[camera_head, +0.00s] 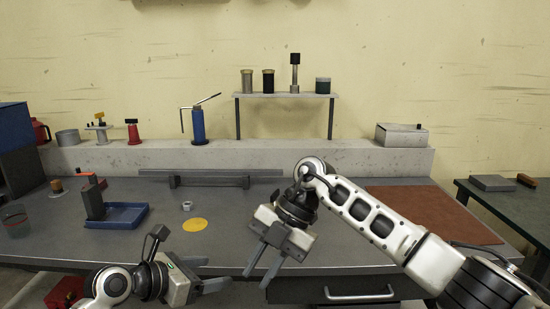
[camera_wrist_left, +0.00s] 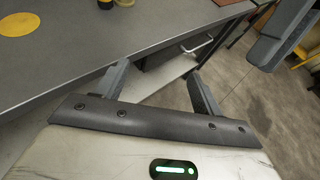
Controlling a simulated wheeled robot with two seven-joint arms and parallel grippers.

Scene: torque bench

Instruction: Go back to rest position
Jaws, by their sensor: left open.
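My left gripper (camera_head: 218,272) is low at the front edge of the bench in the head view, pointing right. Its fingers are apart with nothing between them, as the left wrist view (camera_wrist_left: 160,72) also shows. My right gripper (camera_head: 258,279) hangs just right of it, pointing down and left. Its fingers are apart and I see nothing held. The two grippers are close together but appear apart. The grey bench (camera_head: 340,250) lies behind them.
A blue tray (camera_head: 125,222) with an orange-topped dark block (camera_head: 93,200), a metal nut (camera_head: 187,205) and a yellow disc (camera_head: 195,224) are on the bench. A brown mat (camera_head: 430,205) is behind my right arm. A drawer handle (camera_head: 360,296) is on the bench front.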

